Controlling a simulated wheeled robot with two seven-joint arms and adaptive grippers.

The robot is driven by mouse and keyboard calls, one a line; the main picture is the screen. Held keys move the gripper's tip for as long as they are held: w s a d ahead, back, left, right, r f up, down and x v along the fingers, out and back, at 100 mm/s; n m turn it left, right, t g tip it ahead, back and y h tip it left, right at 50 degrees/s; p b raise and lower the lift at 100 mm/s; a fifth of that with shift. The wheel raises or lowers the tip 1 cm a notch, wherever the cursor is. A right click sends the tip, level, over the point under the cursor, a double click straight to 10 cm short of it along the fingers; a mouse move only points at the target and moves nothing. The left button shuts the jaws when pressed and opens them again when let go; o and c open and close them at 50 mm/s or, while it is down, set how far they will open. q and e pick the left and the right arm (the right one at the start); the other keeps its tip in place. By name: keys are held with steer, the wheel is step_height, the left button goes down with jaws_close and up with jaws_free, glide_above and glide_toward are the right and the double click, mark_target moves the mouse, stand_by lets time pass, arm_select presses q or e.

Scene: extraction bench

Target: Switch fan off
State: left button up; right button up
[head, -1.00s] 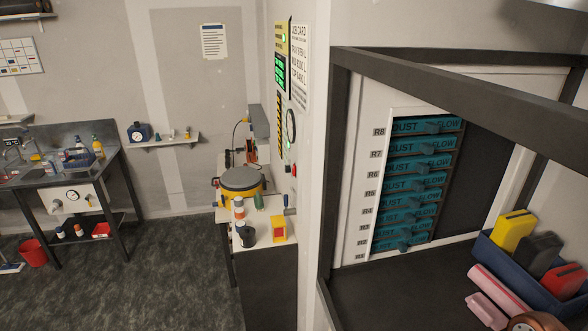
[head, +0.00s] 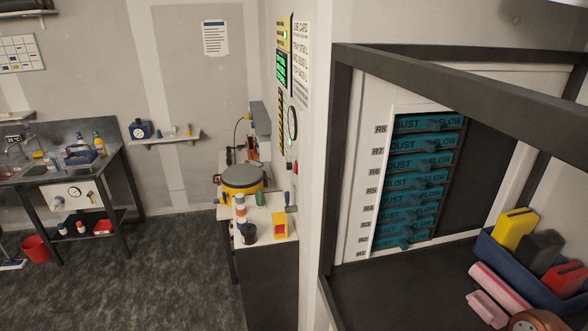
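No part that I can clearly identify as the fan or its switch shows. A narrow control panel is on the side of the white partition, seen at a steep angle. It has a yellow sign with a green light (head: 284,33), a green lit display (head: 281,69), a yellow-black striped strip (head: 283,113) and a round gauge (head: 292,123). A small green light (head: 289,143) and a small red part (head: 295,168) sit below the gauge. Which of these belongs to the fan I cannot tell. Neither of my grippers is in view.
Right of the partition, a dark-framed enclosure holds a stack of teal filter trays (head: 416,185) and a blue bin (head: 520,268). A yellow drum (head: 242,184) and bottles crowd the bench left of the partition. A sink bench (head: 65,165) stands far left. Open floor (head: 170,270) lies between.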

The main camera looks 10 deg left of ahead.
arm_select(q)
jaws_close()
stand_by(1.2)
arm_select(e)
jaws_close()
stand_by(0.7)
